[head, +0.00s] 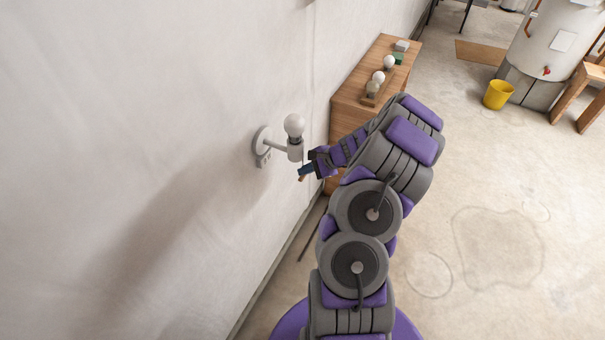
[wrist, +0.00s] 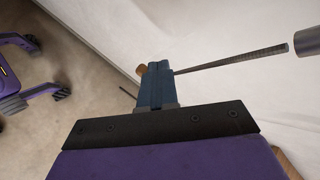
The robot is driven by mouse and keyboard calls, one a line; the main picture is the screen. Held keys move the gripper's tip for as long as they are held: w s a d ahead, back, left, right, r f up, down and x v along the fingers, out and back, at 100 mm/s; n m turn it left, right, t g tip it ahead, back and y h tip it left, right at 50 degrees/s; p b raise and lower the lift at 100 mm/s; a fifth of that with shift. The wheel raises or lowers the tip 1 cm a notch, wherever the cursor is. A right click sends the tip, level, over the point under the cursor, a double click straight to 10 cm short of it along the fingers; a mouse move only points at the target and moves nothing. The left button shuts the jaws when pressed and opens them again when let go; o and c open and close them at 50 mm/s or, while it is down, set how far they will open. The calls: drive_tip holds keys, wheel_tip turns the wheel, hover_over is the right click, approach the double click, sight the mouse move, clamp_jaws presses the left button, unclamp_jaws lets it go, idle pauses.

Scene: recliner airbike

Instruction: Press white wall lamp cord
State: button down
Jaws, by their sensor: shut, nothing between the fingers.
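The white wall lamp (head: 268,143) is fixed to the wall left of my arm, with a round bulb (head: 294,125) on top of its socket. In the wrist view the socket's grey end (wrist: 308,41) shows at the upper right. A dark textured cord (wrist: 235,61) runs from near it to behind my fingers, and a brown wooden knob (wrist: 141,70) shows on their far side. My gripper (head: 305,171) is just below and right of the lamp. Its blue fingers (wrist: 155,82) are shut and overlap the cord in view; I cannot tell whether they touch it.
A wooden cabinet (head: 345,112) with several bulbs on top stands along the wall beyond my gripper. A yellow bucket (head: 498,94) and a white tank (head: 548,45) are at the far right. The concrete floor (head: 500,200) right of my arm is clear.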

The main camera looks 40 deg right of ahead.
drive_tip(key=shift+f, duration=0.2)
drive_tip(key=shift+r, duration=0.2)
drive_tip(key=shift+r+p, duration=1.25)
drive_tip(key=shift+r, duration=0.15)
wheel_tip(320, 180, up, 6)
drive_tip(key=p, duration=0.4)
drive_tip(key=shift+p, duration=0.3)
drive_tip(key=shift+s, duration=0.1)
